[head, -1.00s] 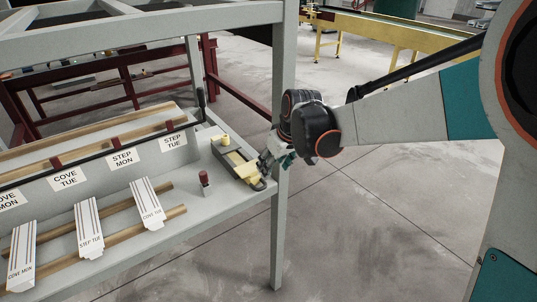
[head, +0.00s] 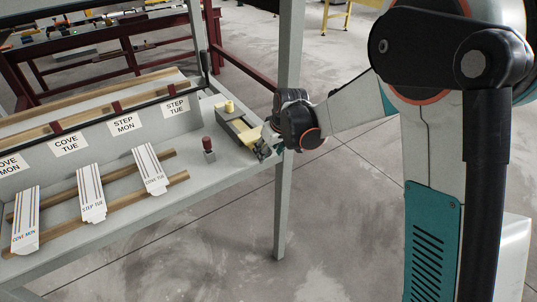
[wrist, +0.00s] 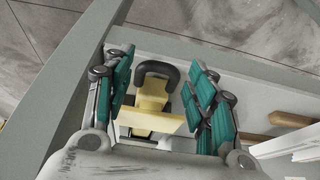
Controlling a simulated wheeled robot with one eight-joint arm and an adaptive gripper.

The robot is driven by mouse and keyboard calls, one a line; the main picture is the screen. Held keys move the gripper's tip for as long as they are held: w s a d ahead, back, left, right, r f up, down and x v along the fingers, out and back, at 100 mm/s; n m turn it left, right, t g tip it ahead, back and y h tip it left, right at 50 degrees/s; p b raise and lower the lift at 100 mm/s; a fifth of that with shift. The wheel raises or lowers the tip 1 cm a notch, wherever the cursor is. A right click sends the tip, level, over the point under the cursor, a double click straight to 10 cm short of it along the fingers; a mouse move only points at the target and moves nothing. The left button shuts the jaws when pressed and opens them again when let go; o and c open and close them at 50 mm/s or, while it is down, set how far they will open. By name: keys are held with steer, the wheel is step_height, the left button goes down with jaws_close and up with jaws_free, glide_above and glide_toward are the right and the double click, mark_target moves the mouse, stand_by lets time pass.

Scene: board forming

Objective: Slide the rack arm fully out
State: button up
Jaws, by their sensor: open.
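A grey and yellow tool (head: 234,124) lies at the right end of the shelf. It has a yellow knob and a dark loop handle, clearer in the wrist view (wrist: 172,70). My gripper (head: 267,146) is at its near end. In the wrist view, my gripper (wrist: 160,82) is open, its teal fingers on either side of the tool's yellow block (wrist: 152,96) and the handle. I cannot tell whether they touch it. A long black bar (head: 90,126) with an upright end runs behind the labels. I cannot tell which part is the rack arm.
A small red-topped piece (head: 208,148) stands left of the tool. Several white labelled pieces lie across wooden strips (head: 120,200) on the shelf. A grey frame post (head: 286,200) rises close beside my gripper. Open floor (head: 190,255) lies in front.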

steer(key=shift+w+a+f, duration=0.1)
steer(key=shift+w+f, duration=0.05)
steer(key=shift+f, duration=0.25)
steer(key=shift+s+r, duration=0.15)
steer(key=shift+s, duration=0.05)
jaws_close()
